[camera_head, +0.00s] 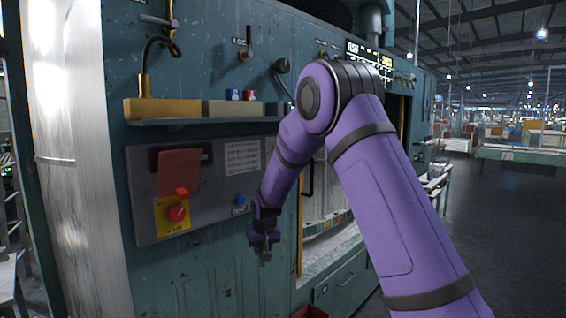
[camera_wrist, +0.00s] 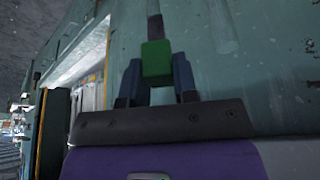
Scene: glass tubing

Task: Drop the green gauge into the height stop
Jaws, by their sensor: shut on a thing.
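The green gauge (camera_wrist: 156,60) shows in the wrist view as a small green block with a dark grey part beyond it. My gripper (camera_wrist: 157,78) is shut on it, with one finger on each side of the green block. In the head view my gripper (camera_head: 264,246) hangs in front of the teal machine, below and right of the control panel. A small dark grey tip shows below the fingers there, and the green block cannot be made out. I cannot pick out the height stop for certain in either view.
A shelf (camera_head: 205,121) above holds a yellow block, a grey block and small red and blue items. The machine opening (camera_head: 330,240) lies right of my gripper, partly hidden by my arm.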

